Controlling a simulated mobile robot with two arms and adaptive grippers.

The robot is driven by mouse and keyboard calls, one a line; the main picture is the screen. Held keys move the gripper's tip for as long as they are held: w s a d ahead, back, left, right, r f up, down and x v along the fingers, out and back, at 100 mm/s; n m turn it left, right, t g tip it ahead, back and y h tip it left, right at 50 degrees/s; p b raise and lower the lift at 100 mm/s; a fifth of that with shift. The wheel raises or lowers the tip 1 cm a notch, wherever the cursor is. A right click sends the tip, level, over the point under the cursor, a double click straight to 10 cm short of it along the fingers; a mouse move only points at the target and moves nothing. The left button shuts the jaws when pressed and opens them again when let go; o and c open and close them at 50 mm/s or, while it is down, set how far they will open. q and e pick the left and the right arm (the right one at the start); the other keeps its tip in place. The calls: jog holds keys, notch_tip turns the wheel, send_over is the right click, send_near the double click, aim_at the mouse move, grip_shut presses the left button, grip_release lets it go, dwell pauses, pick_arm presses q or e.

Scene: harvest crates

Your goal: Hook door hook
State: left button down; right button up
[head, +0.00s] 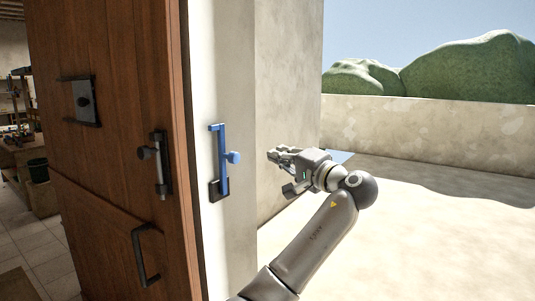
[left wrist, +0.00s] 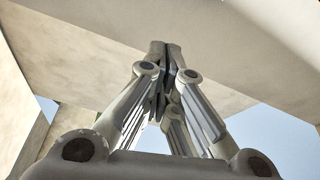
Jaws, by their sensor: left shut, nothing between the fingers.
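A brown wooden door (head: 110,215) fills the left of the head view. It carries a small grey latch piece with a round knob (head: 160,165) near its right edge. A blue hook piece (head: 223,170), an upright bar with a round knob, is on the white wall face just right of the door edge. My left gripper (head: 277,155) is to the right of the blue piece, with a gap between them in the picture. Its fingers are shut and empty; they also show together in the left wrist view (left wrist: 163,60). My right gripper is in neither view.
The door also has a dark handle (head: 144,255) low down and a dark plate (head: 86,102) higher up. A room with a dark green bucket (head: 38,170) shows at the left. A low wall (head: 440,125) bounds open, pale ground at the right.

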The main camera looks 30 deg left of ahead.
pick_arm(q)
jog(key=a+p, duration=0.5)
jog(key=a, duration=0.3)
jog(key=shift+s+a+f, duration=0.2)
jog(key=shift+a, duration=0.15)
dwell(0.4)
